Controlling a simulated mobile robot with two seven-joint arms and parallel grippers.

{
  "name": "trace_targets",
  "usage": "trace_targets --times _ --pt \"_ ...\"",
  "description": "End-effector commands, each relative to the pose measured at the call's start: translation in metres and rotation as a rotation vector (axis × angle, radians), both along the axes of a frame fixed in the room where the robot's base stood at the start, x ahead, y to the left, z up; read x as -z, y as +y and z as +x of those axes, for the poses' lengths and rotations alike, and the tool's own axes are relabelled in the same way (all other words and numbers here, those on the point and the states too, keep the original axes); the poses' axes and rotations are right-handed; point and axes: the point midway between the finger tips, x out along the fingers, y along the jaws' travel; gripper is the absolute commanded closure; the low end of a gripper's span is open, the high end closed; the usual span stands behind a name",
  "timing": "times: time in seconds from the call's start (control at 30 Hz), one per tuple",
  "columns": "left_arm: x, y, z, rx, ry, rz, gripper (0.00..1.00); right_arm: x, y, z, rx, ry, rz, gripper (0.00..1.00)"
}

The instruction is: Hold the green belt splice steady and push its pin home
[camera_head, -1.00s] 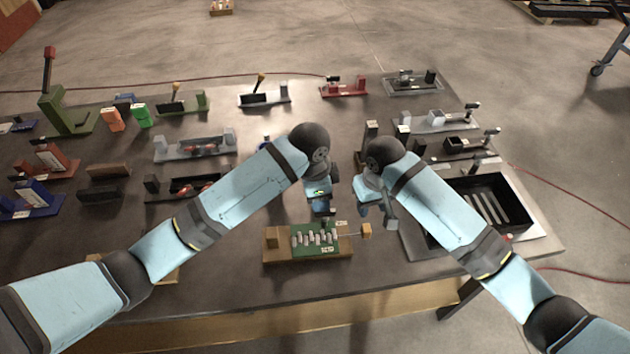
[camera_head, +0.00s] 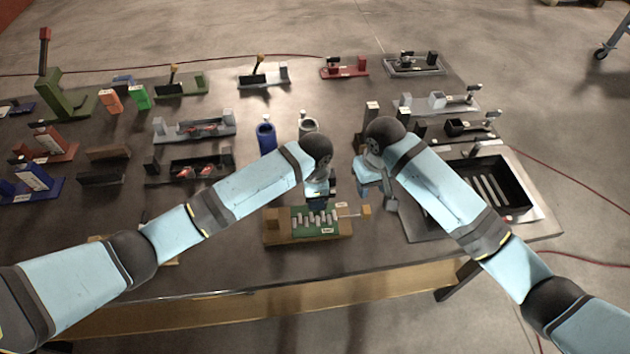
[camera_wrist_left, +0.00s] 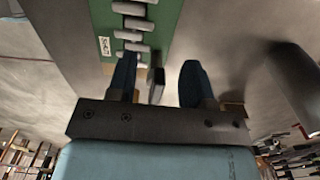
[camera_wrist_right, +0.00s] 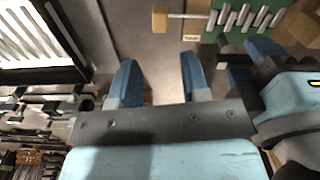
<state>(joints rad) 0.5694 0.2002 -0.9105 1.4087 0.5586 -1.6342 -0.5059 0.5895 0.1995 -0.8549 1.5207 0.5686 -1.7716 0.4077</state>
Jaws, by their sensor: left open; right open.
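The green belt splice (camera_head: 304,215) lies on a wooden block near the table's front edge. Metal lacing knuckles run along it. Its pin's thin rod sticks out to the right and ends in a square wooden handle (camera_head: 366,210). The handle and rod also show in the right wrist view (camera_wrist_right: 159,20). My left gripper (camera_head: 318,202) is open just over the splice's back side. In the left wrist view (camera_wrist_left: 160,75), one finger overlaps the green belt; contact is unclear. My right gripper (camera_head: 377,200) is open and empty, behind and above the pin handle, apart from it.
A black bin (camera_head: 510,190) is at right. Several fixtures fill the left and back of the table.

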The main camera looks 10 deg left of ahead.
Motion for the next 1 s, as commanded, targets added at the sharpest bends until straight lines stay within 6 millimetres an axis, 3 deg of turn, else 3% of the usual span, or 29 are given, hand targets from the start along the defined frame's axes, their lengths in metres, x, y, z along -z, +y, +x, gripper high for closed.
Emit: trace_targets --times 0.2,0.5,0.7,0.8,1.0 --pt "0.017 0.000 0.000 0.000 0.000 0.000 0.53 0.000 0.000 0.000 0.000 0.000 0.000 0.57" --pt "0.019 0.000 0.000 0.000 -0.001 -0.001 0.53 0.000 0.000 0.000 0.000 0.000 0.000 0.57" --pt "0.018 0.000 0.000 0.000 0.000 -0.001 0.99 0.000 0.000 0.000 0.000 0.000 0.000 0.57" --pt "0.018 0.000 0.000 0.000 0.000 -0.001 1.00 0.000 0.000 0.000 0.000 0.000 0.000 0.57" --pt "0.018 0.000 0.000 0.000 0.000 -0.001 1.00 0.000 -0.001 0.000 0.001 0.002 0.002 1.00"
